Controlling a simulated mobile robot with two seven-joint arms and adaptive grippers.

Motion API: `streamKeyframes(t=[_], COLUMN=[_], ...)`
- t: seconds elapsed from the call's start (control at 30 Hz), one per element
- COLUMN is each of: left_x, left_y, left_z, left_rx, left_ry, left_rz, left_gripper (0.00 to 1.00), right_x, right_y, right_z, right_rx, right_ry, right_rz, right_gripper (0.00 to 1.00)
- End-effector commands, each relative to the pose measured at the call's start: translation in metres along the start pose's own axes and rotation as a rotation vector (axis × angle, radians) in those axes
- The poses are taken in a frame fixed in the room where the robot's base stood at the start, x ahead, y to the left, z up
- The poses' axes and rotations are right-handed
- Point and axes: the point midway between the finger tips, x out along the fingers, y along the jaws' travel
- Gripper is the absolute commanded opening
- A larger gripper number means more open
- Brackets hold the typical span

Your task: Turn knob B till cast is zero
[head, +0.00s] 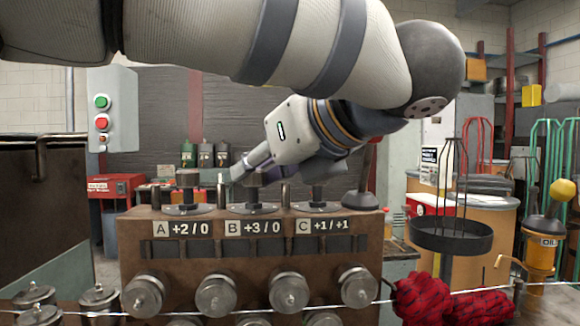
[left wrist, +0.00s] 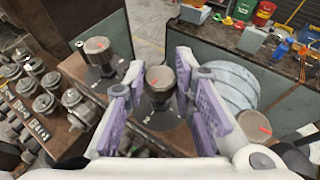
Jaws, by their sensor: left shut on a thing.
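Knob B (head: 254,181) is a dark metal knob on a round base on top of the brown coiler housing (head: 140,246). Its label (head: 253,228) reads B +3/0. My left gripper (head: 242,172) comes down from the upper right and is shut on knob B. In the left wrist view, the knob (left wrist: 160,78) sits between the lilac finger pads, with a red mark on its top. Knob A (head: 187,180), labelled +2/0, stands to the left. Knob C (head: 318,194), labelled +1/+1, stands to the right, partly behind my gripper. My right gripper is not in view.
Several metal rollers (head: 289,291) line the housing front, with a bright wire (head: 70,312) across them. A black ball-topped lever (head: 366,180) stands at the housing's right end. A black ring stand (head: 450,238) and red coils (head: 440,300) are further right.

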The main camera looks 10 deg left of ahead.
Motion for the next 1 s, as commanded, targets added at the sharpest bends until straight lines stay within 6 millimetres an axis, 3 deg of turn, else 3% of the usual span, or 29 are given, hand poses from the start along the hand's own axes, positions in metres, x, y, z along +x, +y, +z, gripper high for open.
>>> streamKeyframes(t=[0.1, 0.13, 0.2, 0.23, 0.57, 0.83, 1.0], left_x=[0.001, 0.001, 0.001, 0.001, -0.002, -0.026, -0.036], left_y=[0.000, 0.000, 0.000, 0.000, 0.000, 0.000, -0.001], left_z=[-0.001, -0.001, -0.001, -0.001, 0.005, 0.064, 0.086], left_rx=[0.003, 0.003, 0.003, 0.003, -0.001, -0.005, 0.000], left_ry=[0.001, 0.001, 0.001, 0.001, 0.000, 0.000, 0.001], left_rz=[0.001, 0.001, 0.001, 0.001, -0.001, 0.000, -0.001], left_gripper=[0.00, 0.26, 0.42, 0.45, 0.45, 0.45, 0.45], right_x=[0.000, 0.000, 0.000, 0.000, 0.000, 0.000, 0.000], right_y=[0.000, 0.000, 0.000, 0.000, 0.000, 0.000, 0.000], right_z=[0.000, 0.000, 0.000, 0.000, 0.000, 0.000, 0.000], right_rx=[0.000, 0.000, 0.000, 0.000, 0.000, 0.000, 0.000], right_ry=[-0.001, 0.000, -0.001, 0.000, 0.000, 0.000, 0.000], right_rz=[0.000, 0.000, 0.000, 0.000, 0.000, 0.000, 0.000], right_gripper=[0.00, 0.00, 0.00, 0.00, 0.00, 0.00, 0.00])
